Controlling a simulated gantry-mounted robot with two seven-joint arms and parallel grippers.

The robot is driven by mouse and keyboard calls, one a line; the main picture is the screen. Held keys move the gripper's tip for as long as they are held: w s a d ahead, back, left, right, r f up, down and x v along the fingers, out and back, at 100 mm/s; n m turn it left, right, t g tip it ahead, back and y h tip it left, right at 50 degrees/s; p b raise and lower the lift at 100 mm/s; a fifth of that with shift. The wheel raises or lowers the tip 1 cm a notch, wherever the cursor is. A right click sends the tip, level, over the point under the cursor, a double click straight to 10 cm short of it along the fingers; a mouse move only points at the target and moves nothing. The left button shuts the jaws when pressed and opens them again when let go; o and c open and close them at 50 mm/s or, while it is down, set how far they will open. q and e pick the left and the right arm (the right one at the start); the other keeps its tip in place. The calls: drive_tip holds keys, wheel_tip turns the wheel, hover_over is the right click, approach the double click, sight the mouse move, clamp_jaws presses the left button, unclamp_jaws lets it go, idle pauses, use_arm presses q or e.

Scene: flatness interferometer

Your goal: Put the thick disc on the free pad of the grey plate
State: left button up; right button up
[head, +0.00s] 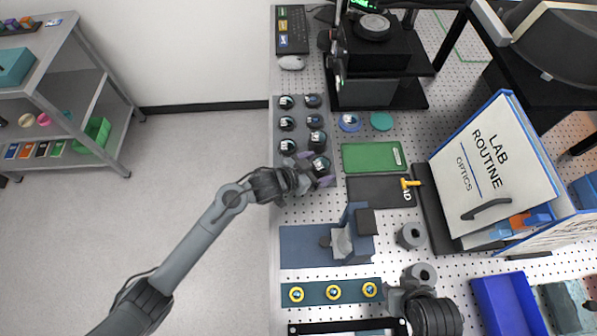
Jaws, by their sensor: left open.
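The grey plate (301,112) lies along the left edge of the perforated bench and carries several dark round discs in two columns. A dark disc (320,163) with a pale label sits near the plate's front right, between my left fingertips. I cannot tell from its look whether it is the thick one. My left gripper (316,169) is open, with one purple-tipped finger behind this disc and one in front. Contact is unclear. The gripper body covers the plate's front left, so any free pad there is hidden. My right wrist (425,308) shows at the bottom; its fingers cannot be made out.
A green tray (370,158), a dark mat with a yellow tool (409,184) and a blue holder (349,235) stand right and in front. A black instrument (376,75) stands behind. A strip with yellow rings (333,292) lies in front. A large binder (490,165) stands right.

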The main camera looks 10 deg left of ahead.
use_arm(q)
drive_tip(key=p+v, duration=0.1)
drive_tip(key=v, duration=0.9)
use_arm(e)
drive_tip(key=shift+a+r, duration=0.15)
drive_tip(key=shift+r, duration=0.55)
use_arm(q)
drive_tip(key=s+a+f+n+g+y, duration=0.2)
drive_tip(key=s+a, duration=0.5)
drive_tip(key=s, duration=0.4)
drive_tip(key=s+a+f+n+g+y, duration=0.2)
drive_tip(key=s+a+n+y, duration=0.3)
drive_tip(key=s, duration=0.7)
drive_tip(key=a+g+y, duration=0.1)
drive_tip(key=a, duration=0.1)
drive_tip(key=shift+a, duration=0.3)
